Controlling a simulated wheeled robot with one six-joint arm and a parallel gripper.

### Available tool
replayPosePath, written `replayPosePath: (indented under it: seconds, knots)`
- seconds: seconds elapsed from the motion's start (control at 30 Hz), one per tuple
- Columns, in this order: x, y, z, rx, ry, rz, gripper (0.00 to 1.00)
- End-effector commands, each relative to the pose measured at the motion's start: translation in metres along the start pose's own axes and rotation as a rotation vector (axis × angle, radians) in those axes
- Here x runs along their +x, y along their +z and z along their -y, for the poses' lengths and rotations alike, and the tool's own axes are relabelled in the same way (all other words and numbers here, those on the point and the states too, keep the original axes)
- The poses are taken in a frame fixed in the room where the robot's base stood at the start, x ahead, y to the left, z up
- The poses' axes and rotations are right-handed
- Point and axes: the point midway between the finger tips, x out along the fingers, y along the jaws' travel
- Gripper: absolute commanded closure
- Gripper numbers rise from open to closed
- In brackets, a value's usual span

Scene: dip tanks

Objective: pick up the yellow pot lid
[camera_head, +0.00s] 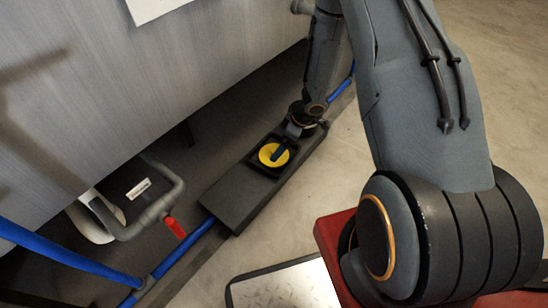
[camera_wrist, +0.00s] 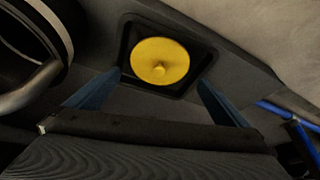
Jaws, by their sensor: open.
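The yellow pot lid (camera_head: 273,155) is a round disc with a small knob, lying in a square black recess on top of a long dark box near the floor. In the wrist view the lid (camera_wrist: 160,62) shows whole, with the knob facing the camera. My gripper (camera_wrist: 158,85) is open, its two blue fingers spread wide below the lid in that picture, with nothing between them. I cannot tell whether a finger touches the lid.
The dark box (camera_head: 240,198) stands beside a grey tank wall (camera_head: 150,80). A blue pipe (camera_head: 188,257) runs into its near end. A grey bent pipe with a red handle (camera_head: 175,228) is at the left. Open floor (camera_head: 345,160) lies to the right.

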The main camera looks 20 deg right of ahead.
Motion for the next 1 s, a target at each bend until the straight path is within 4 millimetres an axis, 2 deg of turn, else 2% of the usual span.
replayPosePath:
  seconds: [0.1, 0.37, 0.63, 0.9, 0.93, 1.0]
  knots:
    - [0.014, 0.001, 0.0, -0.001, 0.0, 0.001, 0.0]
    - [0.031, 0.0, -0.001, 0.0, 0.001, 0.001, 0.0]
    - [0.064, 0.0, -0.002, 0.0, 0.001, 0.001, 0.0]
    - [0.066, 0.0, -0.002, 0.001, 0.002, 0.001, 0.0]
    - [0.066, -0.001, -0.002, 0.001, 0.002, 0.001, 0.02]
    - [0.066, -0.001, -0.002, 0.001, 0.002, 0.001, 0.14]
